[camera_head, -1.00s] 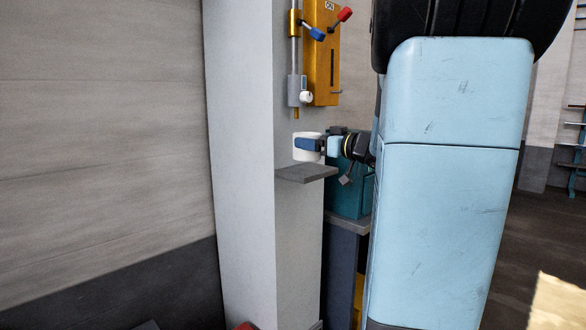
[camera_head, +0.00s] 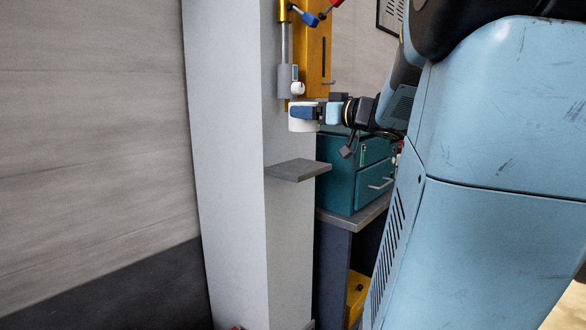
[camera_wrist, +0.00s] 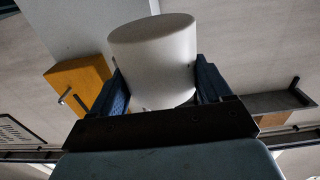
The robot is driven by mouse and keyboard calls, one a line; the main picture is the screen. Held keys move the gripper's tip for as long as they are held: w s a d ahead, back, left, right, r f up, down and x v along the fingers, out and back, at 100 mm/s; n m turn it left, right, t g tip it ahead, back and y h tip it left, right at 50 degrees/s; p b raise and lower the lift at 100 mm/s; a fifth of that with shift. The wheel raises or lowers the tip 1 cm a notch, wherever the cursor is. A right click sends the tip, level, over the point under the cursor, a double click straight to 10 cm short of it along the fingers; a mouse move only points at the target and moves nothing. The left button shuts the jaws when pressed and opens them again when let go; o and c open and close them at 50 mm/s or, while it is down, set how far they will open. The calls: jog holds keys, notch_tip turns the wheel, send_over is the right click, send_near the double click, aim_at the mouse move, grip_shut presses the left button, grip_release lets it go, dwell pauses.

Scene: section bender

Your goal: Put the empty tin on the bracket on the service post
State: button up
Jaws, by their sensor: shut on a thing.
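The empty tin (camera_head: 303,118) is a white cylinder, held upright in the head view beside the pale service post (camera_head: 228,200). My gripper (camera_head: 308,113) is shut on it, with blue fingers on its sides. The bracket (camera_head: 298,170) is a flat grey plate sticking out from the post, bare on top. The tin hangs above the bracket with a clear gap between them. In the wrist view the tin (camera_wrist: 155,60) sits between both fingers, and my gripper (camera_wrist: 165,88) hides its near end.
A yellow panel (camera_head: 313,60) with red and blue levers is close above the tin. A grey cylinder on a rod (camera_head: 285,80) hangs beside it. A teal drawer box (camera_head: 345,180) stands on a grey bench (camera_head: 352,212) behind the bracket.

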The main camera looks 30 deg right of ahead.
jog(key=w+d+f, duration=0.1)
jog(key=w+f, duration=0.1)
jog(key=w, duration=0.2)
jog(key=w+d+f, duration=0.1)
jog(key=w+f, duration=0.2)
jog(key=w, duration=0.1)
jog(key=w+d+f, duration=0.1)
jog(key=w+f, duration=0.2)
jog(key=w, duration=0.1)
jog(key=shift+d+f, duration=0.25)
jog(key=shift+w+d+f, duration=0.2)
jog(key=shift+w+f, duration=0.45)
jog(key=shift+f, duration=1.65)
jog(key=o, duration=1.2)
jog(key=shift+f, duration=0.1)
jog(key=shift+s, duration=0.1)
